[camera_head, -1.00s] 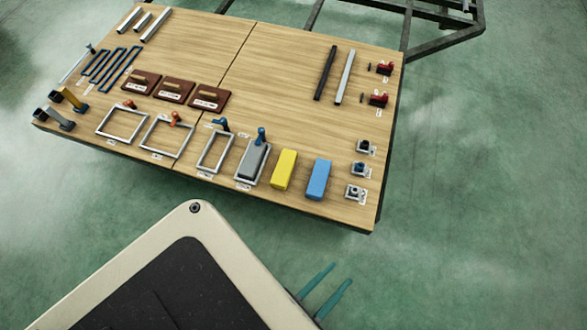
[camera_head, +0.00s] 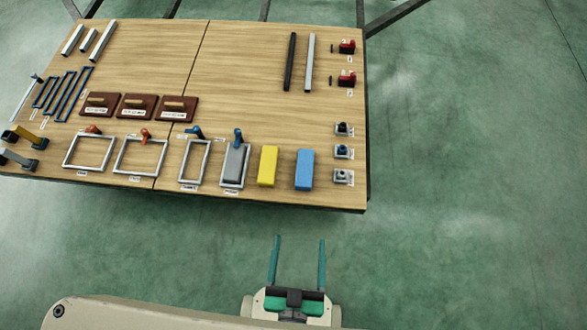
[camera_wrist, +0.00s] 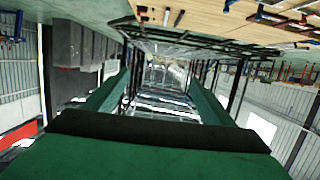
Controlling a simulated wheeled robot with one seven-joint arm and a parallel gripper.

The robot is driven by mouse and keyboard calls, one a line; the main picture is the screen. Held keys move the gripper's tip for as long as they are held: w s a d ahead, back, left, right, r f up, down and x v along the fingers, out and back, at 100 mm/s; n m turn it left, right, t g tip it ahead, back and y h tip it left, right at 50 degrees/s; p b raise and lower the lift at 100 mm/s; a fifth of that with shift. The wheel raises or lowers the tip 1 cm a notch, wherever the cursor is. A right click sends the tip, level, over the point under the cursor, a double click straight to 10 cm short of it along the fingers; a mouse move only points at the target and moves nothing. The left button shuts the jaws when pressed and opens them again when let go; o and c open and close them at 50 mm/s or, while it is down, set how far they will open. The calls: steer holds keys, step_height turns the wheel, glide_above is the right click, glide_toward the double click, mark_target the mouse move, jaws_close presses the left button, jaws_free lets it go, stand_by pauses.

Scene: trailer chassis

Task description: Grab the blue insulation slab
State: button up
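The blue insulation slab (camera_head: 304,169) is a light-blue block on the wooden table, near its front edge and right of a yellow block. My gripper (camera_head: 297,240) is off the table, in front of its near edge and a little short of the blue slab. Its two teal fingers point toward the table and stand wide apart with nothing between them. In the wrist view the green fingers (camera_wrist: 160,95) also show apart, with the table edge above; I cannot make out the blue slab there.
The wooden table (camera_head: 250,110) also holds the yellow block (camera_head: 268,166), a grey slab in a frame (camera_head: 235,163), metal frames (camera_head: 90,152), brown trowel-like boards (camera_head: 135,106), bars (camera_head: 309,62) and small grey fittings (camera_head: 343,177) at the right. The green floor (camera_head: 450,200) right of the table is clear.

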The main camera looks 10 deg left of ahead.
steer(key=w+f, duration=0.6)
steer(key=f, duration=0.8)
steer(key=g, duration=0.1)
glide_toward(305, 167)
steer(key=w, duration=0.4)
steer(key=shift+d+f+g, duration=0.1)
steer(key=shift+f+g, duration=0.2)
steer(key=shift+f, duration=0.1)
steer(key=shift+f+x, duration=0.2)
steer(key=shift+x, duration=2.8)
steer(key=shift+s, duration=0.1)
steer(key=c, duration=1.2)
steer(key=shift+r, duration=0.15)
